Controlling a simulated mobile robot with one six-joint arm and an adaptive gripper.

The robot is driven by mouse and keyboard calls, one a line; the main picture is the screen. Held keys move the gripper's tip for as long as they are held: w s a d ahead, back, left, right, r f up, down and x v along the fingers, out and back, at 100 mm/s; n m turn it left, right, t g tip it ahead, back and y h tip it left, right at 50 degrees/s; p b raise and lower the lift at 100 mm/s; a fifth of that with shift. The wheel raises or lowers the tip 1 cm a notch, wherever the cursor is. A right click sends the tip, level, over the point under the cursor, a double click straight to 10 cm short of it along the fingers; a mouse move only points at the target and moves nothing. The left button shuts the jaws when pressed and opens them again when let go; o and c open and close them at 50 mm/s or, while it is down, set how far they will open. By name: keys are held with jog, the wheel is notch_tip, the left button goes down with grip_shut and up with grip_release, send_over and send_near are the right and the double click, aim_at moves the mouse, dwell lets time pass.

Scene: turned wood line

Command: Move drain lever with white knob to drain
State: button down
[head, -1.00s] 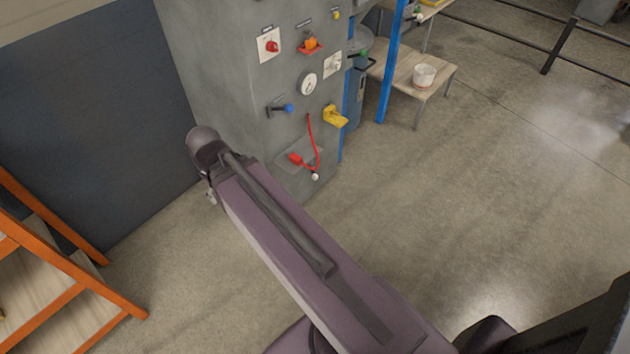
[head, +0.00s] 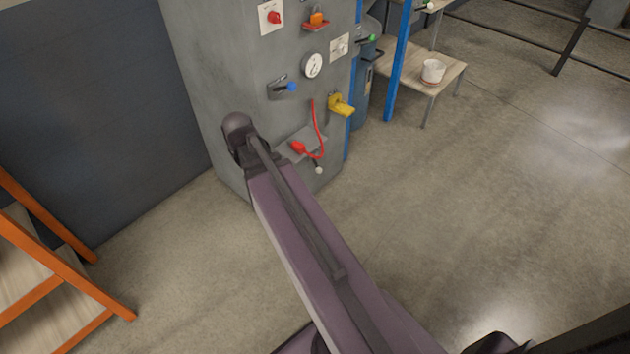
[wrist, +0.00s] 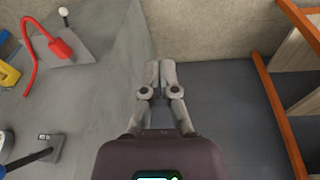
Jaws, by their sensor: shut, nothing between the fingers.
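The drain lever's white knob (head: 319,170) shows low on the front of the grey cabinet, just below a red plug with a red cord. In the wrist view the white knob (wrist: 63,11) is at the top left, on a short dark stem. My gripper (wrist: 160,64) is shut and empty, its fingertips together, to the right of the cabinet face in that view and apart from the knob. In the head view my arm hides the gripper.
The grey cabinet (head: 225,90) also carries a blue-knobbed lever (head: 291,87), a yellow handle (head: 341,105), a gauge (head: 313,65) and the red plug (head: 298,147). Orange-framed steps (head: 70,278) stand at left. A bench (head: 405,65) holds a white pot (head: 432,71).

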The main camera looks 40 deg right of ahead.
aim_at(316, 166)
jog(key=w+d+f+t+h+b, duration=0.1)
jog(key=w+d+f+b, duration=0.2)
jog(key=d+f+b, duration=0.9)
jog(key=w+d+f+n+t+h+b, duration=0.1)
jog(key=w+d+f+t+h+b, duration=0.1)
jog(key=d+f+b, duration=1.1)
jog(key=shift+w+d+f+h+b, duration=0.25)
jog(key=shift+w+d+b, duration=0.5)
jog(key=shift+d, duration=0.8)
jog(key=shift+s, duration=0.1)
jog(key=d+r+b+x, duration=0.1)
jog(key=d+b+x, duration=0.2)
jog(key=b+x, duration=1.4)
jog(key=shift+w+b+x, duration=0.25)
jog(key=shift+b+x, duration=0.1)
jog(key=shift+x, duration=2.15)
jog(key=shift+w+a+r+t, duration=0.1)
jog(key=shift+r+t, duration=0.1)
jog(key=shift+t, duration=0.1)
jog(key=shift+n, duration=0.3)
